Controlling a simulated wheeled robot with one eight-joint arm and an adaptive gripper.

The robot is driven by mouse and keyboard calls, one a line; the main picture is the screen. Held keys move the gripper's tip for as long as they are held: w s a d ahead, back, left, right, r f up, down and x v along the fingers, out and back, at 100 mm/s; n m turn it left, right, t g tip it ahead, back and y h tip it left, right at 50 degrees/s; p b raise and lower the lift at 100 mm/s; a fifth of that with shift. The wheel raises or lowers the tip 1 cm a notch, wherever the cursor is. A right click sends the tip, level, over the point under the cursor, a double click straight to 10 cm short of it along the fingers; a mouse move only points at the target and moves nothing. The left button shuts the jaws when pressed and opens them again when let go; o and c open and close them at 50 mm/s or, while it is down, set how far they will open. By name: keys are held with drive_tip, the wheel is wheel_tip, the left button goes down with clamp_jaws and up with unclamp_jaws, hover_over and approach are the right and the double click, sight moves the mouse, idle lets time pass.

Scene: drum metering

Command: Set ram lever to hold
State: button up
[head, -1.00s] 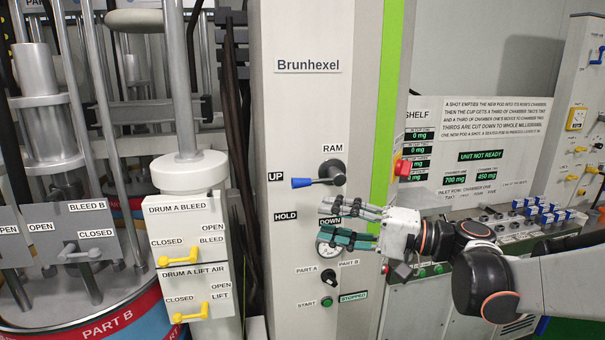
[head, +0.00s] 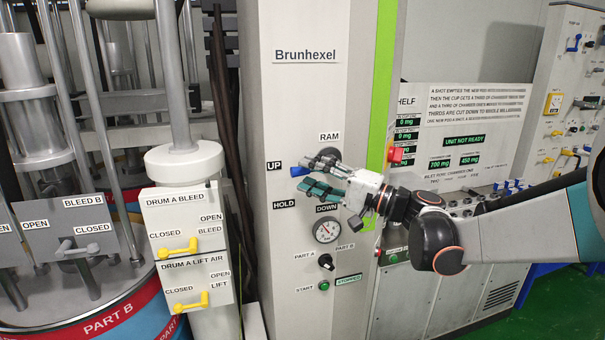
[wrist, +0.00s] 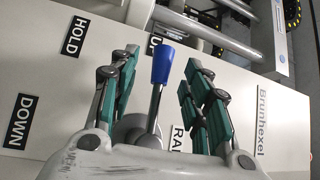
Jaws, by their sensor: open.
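The ram lever has a blue grip (head: 299,171) that points left at the UP label (head: 274,167) on the Brunhexel panel. The HOLD label (head: 284,204) is below it and the DOWN label (head: 327,207) is lower right. My gripper (head: 310,176) is open at the lever, and its fingers hide most of the lever's shaft and hub in the head view. In the wrist view the blue grip (wrist: 162,66) stands between the two open fingers (wrist: 158,92), with a gap on both sides. I cannot tell contact in the head view.
Below the lever are a gauge (head: 326,230), a PART A/PART B knob (head: 326,262) and a green START button (head: 324,286). A red button (head: 395,155) is to the right. Yellow drum A valve levers (head: 178,250) are at the left.

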drive_tip(key=shift+x, duration=1.45)
clamp_jaws()
wheel_tip(320, 180, down, 6)
drive_tip(key=d+n+g+h+p, duration=0.2)
drive_tip(key=n+h+p, duration=0.2)
drive_tip(key=n+h, duration=0.1)
drive_tip(key=shift+w+d+h, duration=0.15)
drive_tip(key=shift+w+h, duration=0.2)
drive_tip(key=shift+h, duration=0.25)
drive_tip(key=shift+n, duration=0.3)
